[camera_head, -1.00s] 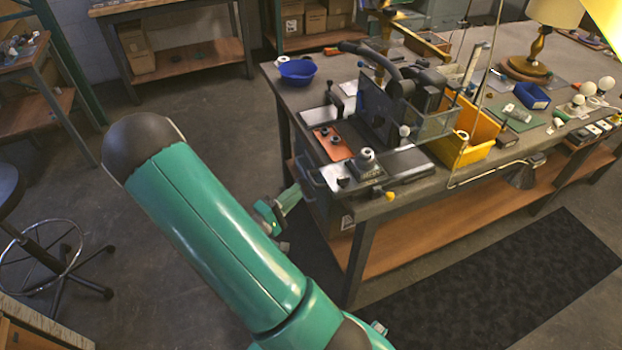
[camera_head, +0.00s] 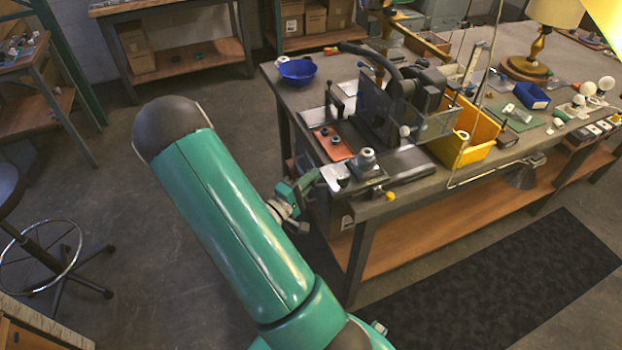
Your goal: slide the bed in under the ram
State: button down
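A dark press-like machine (camera_head: 400,98) stands at the near left part of the workbench, with a clear guard panel. Its ram cannot be told apart clearly behind the guard and dark parts. In front of it lies a low dark and silver bed-like base (camera_head: 405,160), with a grey block (camera_head: 367,161) at its near end. An orange-red plate (camera_head: 333,146) with dark knobs lies to its left. My gripper (camera_head: 308,183) is at the near left bench corner, left of the grey block and seemingly apart from it.
A yellow bin (camera_head: 480,135) stands right of the machine, and a blue bowl (camera_head: 297,70) behind it at left. A yellow knob (camera_head: 390,196) sits at the bench's front edge. A stool (camera_head: 40,235) is far left.

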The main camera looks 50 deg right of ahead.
aim_at(337, 172)
jog(key=s+d, duration=0.1)
jog(key=d, duration=0.1)
jog(key=s+d, duration=0.1)
jog(key=d, duration=0.1)
jog(key=s+d, duration=0.2)
jog(key=d, duration=0.1)
jog(key=shift+s, duration=0.1)
jog(key=c, duration=1.8)
grip_release()
jog(key=shift+o, duration=0.2)
jog(key=shift+a, duration=0.1)
